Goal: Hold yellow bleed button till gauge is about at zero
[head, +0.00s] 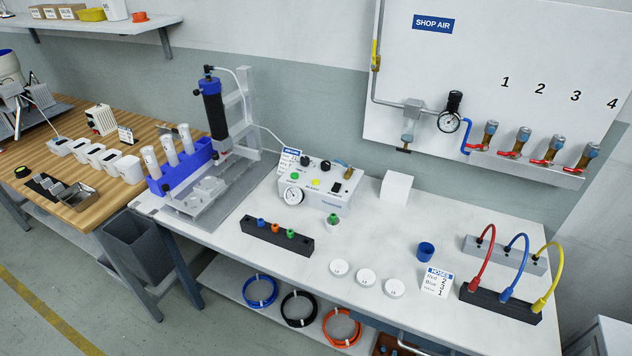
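The white control box (328,190) stands on the white bench near the middle of the head view. A small yellow button (315,183) is on its top face, with nothing touching it. A round white-faced gauge (293,196) is on the box's front left; its needle is too small to read. A green button (295,176) lies left of the yellow one, and dark knobs sit behind them. A second, dark-rimmed gauge (449,122) is on the wall panel. I make out neither of my grippers in this view.
A black strip (262,240) with coloured fittings lies in front of the box, and a green-topped cup (333,221) stands close by. A screwdriver gantry (246,110) rises at left. A white block (396,190) is at right. Bare bench lies between block and blue cup (425,252).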

